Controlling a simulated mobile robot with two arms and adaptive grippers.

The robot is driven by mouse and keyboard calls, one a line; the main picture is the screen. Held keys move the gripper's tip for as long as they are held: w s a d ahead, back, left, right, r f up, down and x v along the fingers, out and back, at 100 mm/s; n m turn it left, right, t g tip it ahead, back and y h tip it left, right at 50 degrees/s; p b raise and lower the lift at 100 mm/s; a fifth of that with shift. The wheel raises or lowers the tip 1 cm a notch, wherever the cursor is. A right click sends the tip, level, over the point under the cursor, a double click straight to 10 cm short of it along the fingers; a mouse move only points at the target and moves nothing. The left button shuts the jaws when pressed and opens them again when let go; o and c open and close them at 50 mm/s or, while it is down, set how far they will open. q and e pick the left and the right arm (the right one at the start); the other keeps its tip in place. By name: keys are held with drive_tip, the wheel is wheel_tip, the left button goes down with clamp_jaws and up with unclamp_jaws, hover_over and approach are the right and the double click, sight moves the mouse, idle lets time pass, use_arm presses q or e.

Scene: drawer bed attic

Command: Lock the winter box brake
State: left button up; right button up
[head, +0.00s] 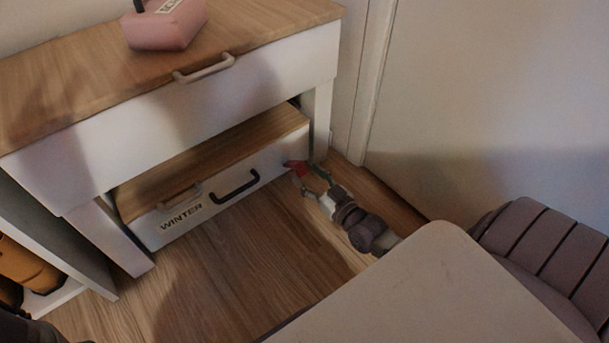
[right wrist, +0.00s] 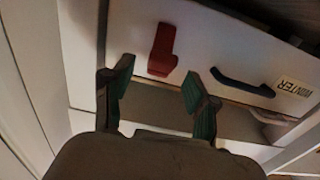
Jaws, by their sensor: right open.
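The winter box (head: 223,180) is a white drawer-like box with a wooden top and a WINTER label, low under the wooden-topped unit. It also shows in the right wrist view (right wrist: 215,50). A red brake lever (right wrist: 162,50) is on its front face, near the right end in the head view (head: 295,164). A dark handle (head: 235,187) is at the middle of the front. My right gripper (head: 311,175) is open at the red lever. In the right wrist view its fingertips (right wrist: 158,82) are apart, below the lever, with nothing between them. My left gripper is not in view.
A white unit with a wooden top (head: 80,85) stands over the box, with a handle (head: 204,69) and a pink object (head: 165,25) on top. A white wall panel (head: 480,110) is at right. Wooden floor (head: 225,265) lies clear before the box.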

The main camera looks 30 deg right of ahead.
drive_tip(key=shift+w+b, duration=0.3)
drive_tip(key=shift+w, duration=0.8)
drive_tip(key=shift+a, duration=0.1)
clamp_jaws()
